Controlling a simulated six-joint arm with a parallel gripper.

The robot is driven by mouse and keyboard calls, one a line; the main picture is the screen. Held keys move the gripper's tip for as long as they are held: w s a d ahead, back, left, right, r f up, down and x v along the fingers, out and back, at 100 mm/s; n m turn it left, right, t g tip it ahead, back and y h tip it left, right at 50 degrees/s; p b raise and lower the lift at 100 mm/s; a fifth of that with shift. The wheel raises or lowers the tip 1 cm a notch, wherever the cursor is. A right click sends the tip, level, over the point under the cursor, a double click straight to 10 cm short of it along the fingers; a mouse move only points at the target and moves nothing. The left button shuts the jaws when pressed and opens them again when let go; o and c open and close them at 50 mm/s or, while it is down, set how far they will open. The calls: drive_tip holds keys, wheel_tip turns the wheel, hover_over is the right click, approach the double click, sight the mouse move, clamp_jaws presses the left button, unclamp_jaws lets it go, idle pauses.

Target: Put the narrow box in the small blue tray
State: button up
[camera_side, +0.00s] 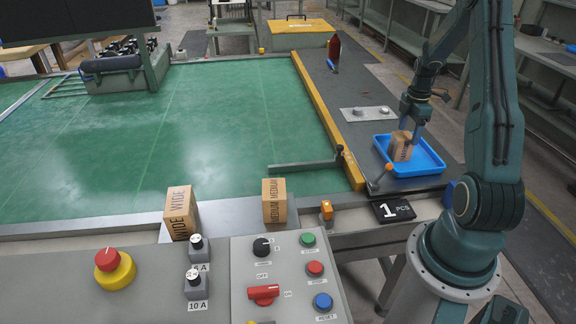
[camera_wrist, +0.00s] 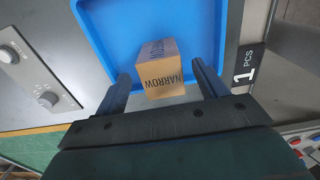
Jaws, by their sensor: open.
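The narrow box (camera_wrist: 158,70), brown with NARROW printed on it, sits in the small blue tray (camera_wrist: 93,25). In the side view the narrow box (camera_side: 400,147) is at the left part of the blue tray (camera_side: 428,168) and looks tilted. My gripper (camera_wrist: 166,82) is open, with one finger on each side of the box and gaps between the fingers and the box in the wrist view. In the side view my gripper (camera_side: 411,132) is at the tray, close above and beside the box. The box's underside is hidden.
A WIDE box (camera_side: 180,213) and a MEDIUM box (camera_side: 275,201) stand at the green table's front edge. A "1 PCS" sign (camera_side: 392,210) lies in front of the tray. A grey knob panel (camera_side: 367,113) is behind it. A control panel (camera_side: 290,275) stands in front.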

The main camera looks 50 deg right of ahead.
drive_tip(key=shift+r, duration=3.1)
drive_tip(key=shift+w+a+r, duration=0.25)
drive_tip(key=shift+r, duration=0.05)
drive_tip(key=w+a+r+m+t+h, duration=0.1)
drive_tip(key=w+a+r+m, duration=0.15)
drive_tip(key=a+r, duration=0.65)
drive_tip(key=w+a+r+m+t, duration=0.15)
drive_tip(key=w+a+r, duration=0.3)
drive_tip(key=a, duration=0.85)
drive_tip(key=s+a+r+m+t, duration=0.1)
drive_tip(key=s+a+r+m, duration=0.1)
drive_tip(key=s+a, duration=0.4)
drive_tip(key=s+a+r+m+t+y, duration=0.1)
drive_tip(key=s+a, duration=0.5)
drive_tip(key=a, duration=0.6)
drive_tip(key=shift+a+r+m+t, duration=0.35)
drive_tip(key=shift+m+t, duration=0.2)
drive_tip(key=shift+m, duration=0.45)
